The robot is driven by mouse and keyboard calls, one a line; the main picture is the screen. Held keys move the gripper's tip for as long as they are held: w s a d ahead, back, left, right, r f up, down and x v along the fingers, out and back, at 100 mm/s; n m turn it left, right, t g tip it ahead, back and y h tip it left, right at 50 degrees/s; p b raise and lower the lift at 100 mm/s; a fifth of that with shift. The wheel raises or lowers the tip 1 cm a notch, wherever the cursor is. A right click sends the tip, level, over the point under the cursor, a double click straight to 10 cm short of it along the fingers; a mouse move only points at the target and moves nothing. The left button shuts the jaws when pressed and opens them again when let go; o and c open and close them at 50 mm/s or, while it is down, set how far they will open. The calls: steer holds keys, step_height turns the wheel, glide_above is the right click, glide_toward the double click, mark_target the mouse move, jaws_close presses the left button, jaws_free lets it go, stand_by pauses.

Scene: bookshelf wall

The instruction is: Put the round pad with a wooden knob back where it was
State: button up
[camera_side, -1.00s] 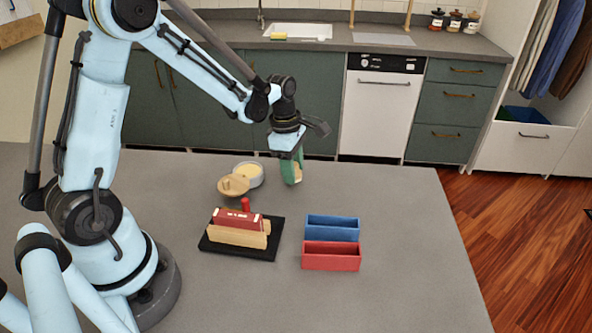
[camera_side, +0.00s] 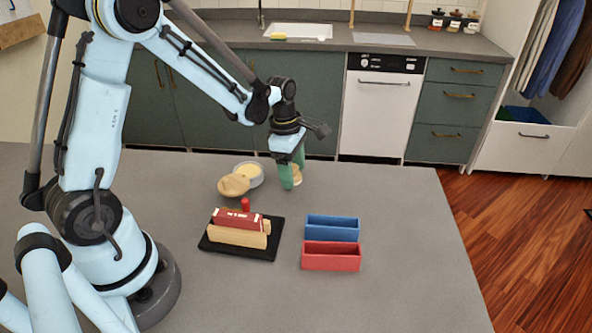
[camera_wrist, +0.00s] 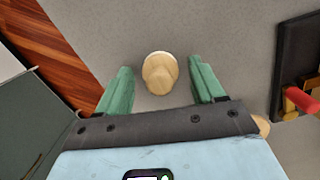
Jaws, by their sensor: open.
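The round pad with a wooden knob (camera_wrist: 160,73) shows in the wrist view as a pale disc with a tan knob on top. It lies between the two green fingers of my gripper (camera_wrist: 161,88), with a gap on both sides. In the side view the pad (camera_side: 297,176) is at the far part of the grey table, partly hidden by the fingers. My gripper (camera_side: 292,173) is open and points down over it.
Left of my gripper are a round tin with pale yellow contents (camera_side: 250,172) and a tan wooden round piece (camera_side: 233,186). Nearer are a black tray (camera_side: 264,252) with red and wooden pieces, a blue bin (camera_side: 332,222) and a red bin (camera_side: 331,263). The table's right side is clear.

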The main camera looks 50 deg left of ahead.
step_height(320, 180, up, 12)
steer(key=a, duration=0.1)
steer(key=s+d+m+t, duration=0.3)
steer(key=s+m, duration=0.2)
steer(key=m, duration=0.7)
steer(key=s+d+r+m+t+y, duration=0.1)
steer(key=s+d+m+t, duration=0.2)
steer(key=m, duration=0.9)
steer(key=s+d, duration=0.1)
steer(key=s, duration=0.1)
steer(key=shift+s+r, duration=0.2)
steer(key=shift+s, duration=0.15)
steer(key=shift+d, duration=0.1)
